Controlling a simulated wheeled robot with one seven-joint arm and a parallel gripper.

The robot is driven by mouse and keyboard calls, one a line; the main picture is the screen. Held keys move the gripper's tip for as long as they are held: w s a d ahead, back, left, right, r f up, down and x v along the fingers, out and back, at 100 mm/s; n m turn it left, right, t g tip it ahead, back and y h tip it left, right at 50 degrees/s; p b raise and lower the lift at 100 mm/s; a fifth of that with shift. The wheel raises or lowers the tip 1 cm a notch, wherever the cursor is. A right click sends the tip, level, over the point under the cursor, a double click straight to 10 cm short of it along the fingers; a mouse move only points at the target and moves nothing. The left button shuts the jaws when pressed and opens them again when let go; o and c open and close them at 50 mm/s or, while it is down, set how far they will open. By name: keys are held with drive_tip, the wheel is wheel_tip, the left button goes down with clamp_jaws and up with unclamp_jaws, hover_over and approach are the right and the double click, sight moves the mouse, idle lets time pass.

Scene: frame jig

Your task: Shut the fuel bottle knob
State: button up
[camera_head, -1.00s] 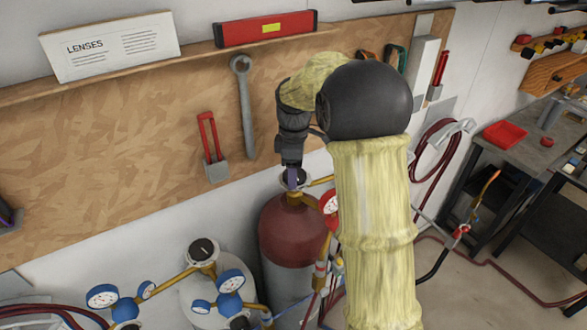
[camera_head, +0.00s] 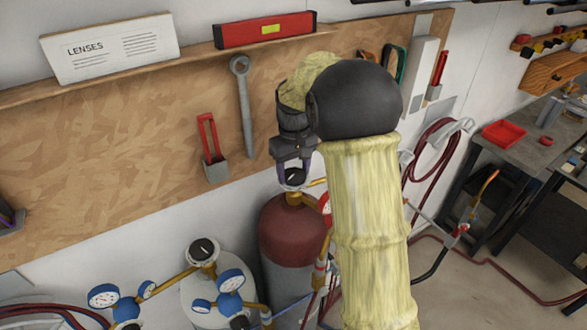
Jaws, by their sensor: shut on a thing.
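The dark red bottle (camera_head: 287,238), which I take to be the fuel bottle, stands against the wall under the pegboard. Its black knob (camera_head: 295,178), with a white mark, sits on top of a brass valve. My gripper (camera_head: 294,172) points down from above, with one purple-tipped finger on each side of the knob, and is shut on it. My sleeved arm hides the right part of the bottle and some of its gauge (camera_head: 325,204).
A pale bottle (camera_head: 190,298) with its own black knob (camera_head: 202,250) and blue gauges (camera_head: 104,296) stands to the left. Hoses run down beside the red bottle. A wrench (camera_head: 243,105) hangs on the pegboard behind. A workbench (camera_head: 520,150) is at right.

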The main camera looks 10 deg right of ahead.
drive_tip(key=m, duration=0.7)
drive_tip(key=shift+w+r+p, duration=0.1)
drive_tip(key=shift+r+p, duration=0.05)
drive_tip(key=shift+p, duration=0.2)
drive_tip(key=m+p, duration=0.1)
drive_tip(key=m, duration=0.5)
drive_tip(key=shift+m, duration=0.4)
drive_tip(key=m+p, duration=0.2)
drive_tip(key=m, duration=0.3)
drive_tip(key=shift+d+r, duration=0.1)
drive_tip(key=shift+m+p, duration=0.65)
drive_tip(key=shift+m, duration=1.45)
drive_tip(key=o, duration=1)
drive_tip(key=shift+f, duration=0.2)
